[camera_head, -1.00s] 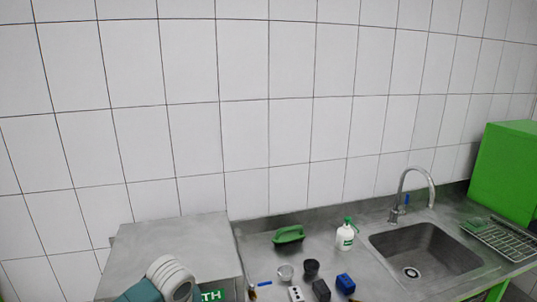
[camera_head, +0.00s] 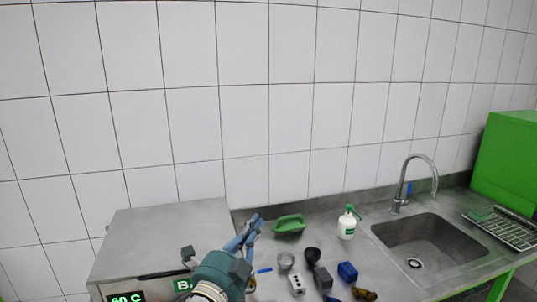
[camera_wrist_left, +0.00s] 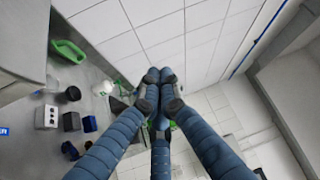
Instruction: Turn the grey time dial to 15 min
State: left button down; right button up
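The grey time dial does not show clearly in either view. A steel box (camera_head: 165,235) stands at the left in the head view. Its front edge shows a green display (camera_head: 126,298) reading "60 C" and a partly hidden green label (camera_head: 183,285). My left gripper (camera_head: 256,219) is in front of the box's right end, with its blue fingers pointing up and to the right. In the left wrist view the gripper (camera_wrist_left: 158,76) has its fingertips together with nothing seen between them. My right gripper is not in view.
A sink (camera_head: 430,245) with a tap (camera_head: 405,183) lies further right. The tiled wall (camera_head: 270,100) is behind.

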pick_arm(q)
jog(key=s+d+r+m+g+h, duration=0.35)
jog(key=d+m+h, duration=0.25)
jog(key=m, duration=0.5)
jog(key=s+d+r+m+g+h, duration=0.3)
jog(key=s+d+m+g+h, duration=0.15)
jog(key=d+m, duration=0.4)
jog(key=s+d+f+m+g+y+b, duration=0.1)
jog(key=s+f+m+g, duration=0.4)
jog(key=m, duration=0.4)
jog(key=s+d+f+m+g+y+b, duration=0.1)
jog(key=s+f+m+g+y, duration=0.2)
jog(key=f+m, duration=0.6)
jog(key=w+a+f+m+g+y, duration=0.1)
jog(key=w+a+f+m+y, duration=0.2)
jog(key=a+f+m+y, duration=0.65)
jog(key=w+a+f+m+t+y+b, duration=0.1)
jog(key=w+a+f+y, duration=0.15)
jog(key=a, duration=0.85)
jog(key=w+a+f+m+y, duration=0.1)
jog(key=w+a+y, duration=0.2)
jog(key=a, duration=0.7)
notch_tip(320, 180, down, 6)
jog(key=b, duration=0.3)
jog(key=shift+s+f+b, duration=0.1)
jog(key=shift+f+b, duration=0.1)
jog(key=shift+b, duration=0.1)
jog(key=shift+f+b, duration=0.3)
